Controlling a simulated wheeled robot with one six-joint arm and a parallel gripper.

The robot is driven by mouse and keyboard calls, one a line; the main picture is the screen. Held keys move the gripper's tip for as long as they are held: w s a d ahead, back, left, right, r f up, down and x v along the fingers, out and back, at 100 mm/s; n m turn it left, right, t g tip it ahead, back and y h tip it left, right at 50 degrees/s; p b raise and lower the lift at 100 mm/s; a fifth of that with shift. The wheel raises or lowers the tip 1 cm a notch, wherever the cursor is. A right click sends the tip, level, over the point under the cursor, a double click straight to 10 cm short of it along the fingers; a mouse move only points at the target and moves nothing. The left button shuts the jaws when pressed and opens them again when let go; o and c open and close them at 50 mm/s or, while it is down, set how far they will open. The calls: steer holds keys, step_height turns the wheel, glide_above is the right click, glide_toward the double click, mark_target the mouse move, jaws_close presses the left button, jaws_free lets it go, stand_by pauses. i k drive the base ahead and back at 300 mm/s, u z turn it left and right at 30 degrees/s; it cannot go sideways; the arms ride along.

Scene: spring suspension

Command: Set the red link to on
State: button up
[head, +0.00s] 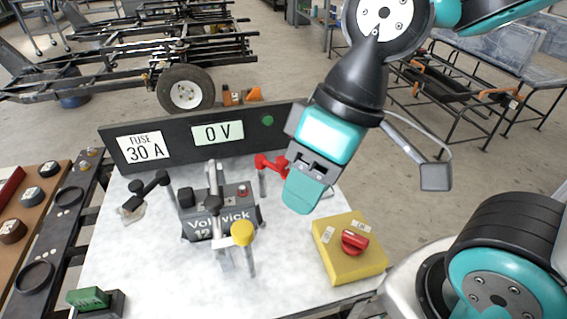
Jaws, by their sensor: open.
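The red link (268,163) is a small red arm on a grey post, right of the battery (225,216) and in front of the black panel. My gripper (303,190) points down just right of the red link and hides its right end. The jaws are open; I cannot tell whether the link's end lies between them or touches them. The battery's red terminal (242,191) shows to the left of the link. The panel's display (217,133) reads 0 V.
A yellow box (345,262) with a red rotary knob (355,241) and ON label stands front right. A yellow-capped lever (242,233) stands in front of the battery, a black link (147,189) at its left. A sign (146,148) reads FUSE 30 A.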

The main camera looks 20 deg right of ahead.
mark_target(261, 162)
steer(key=k, duration=0.5)
steer(key=u, duration=1.05)
steer(key=i, duration=0.65)
steer(key=z, duration=1.4)
